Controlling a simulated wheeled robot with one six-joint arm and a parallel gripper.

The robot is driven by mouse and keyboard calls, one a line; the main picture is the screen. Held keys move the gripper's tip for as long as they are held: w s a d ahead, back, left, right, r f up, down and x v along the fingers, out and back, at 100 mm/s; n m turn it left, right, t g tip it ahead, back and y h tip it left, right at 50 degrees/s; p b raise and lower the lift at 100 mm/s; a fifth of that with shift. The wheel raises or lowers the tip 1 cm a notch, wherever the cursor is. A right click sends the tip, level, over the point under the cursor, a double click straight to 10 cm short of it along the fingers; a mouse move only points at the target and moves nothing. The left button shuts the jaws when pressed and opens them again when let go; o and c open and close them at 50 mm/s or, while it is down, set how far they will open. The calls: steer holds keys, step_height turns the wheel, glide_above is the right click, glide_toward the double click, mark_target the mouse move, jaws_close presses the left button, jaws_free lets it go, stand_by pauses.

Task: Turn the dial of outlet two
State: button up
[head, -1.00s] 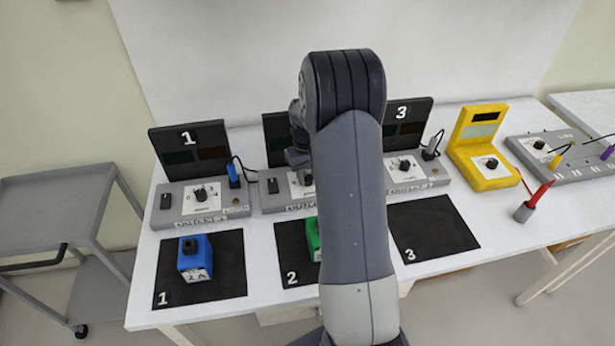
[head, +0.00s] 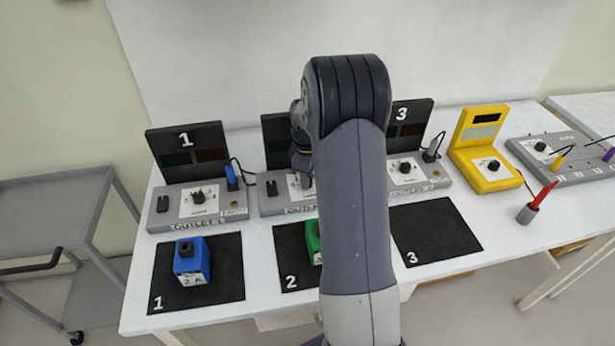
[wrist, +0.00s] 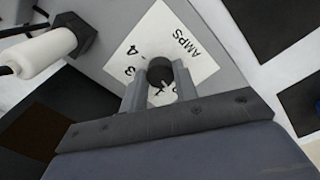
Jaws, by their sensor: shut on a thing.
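Outlet two (head: 268,205) is a grey box with a dark upright panel, partly hidden behind my arm in the head view. Its black dial (wrist: 160,69) sits on a white plate (wrist: 196,50) marked AMPS with numbers. My gripper (wrist: 160,84) is shut on the dial, one finger on each side. In the head view my gripper (head: 302,180) is down at the plate of outlet two, and it hides the dial there. The dial's pointer cannot be made out clearly.
A white plug (wrist: 38,53) with a cable sits in a dark socket close to the dial. Outlet one (head: 197,203) and outlet three (head: 437,183) stand on either side. A blue block (head: 192,262) and a green block (head: 313,241) lie on black mats in front.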

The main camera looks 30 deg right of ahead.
stand_by(0.4)
steer(key=o, duration=1)
steer(key=shift+c, duration=0.2)
step_height(320, 180, up, 11)
steer(key=shift+b, duration=0.4)
steer(key=shift+s+a+f, duration=0.1)
steer(key=shift+f, duration=0.05)
step_height(320, 180, down, 11)
steer(key=shift+r+p, duration=0.1)
steer(key=shift+p, duration=0.35)
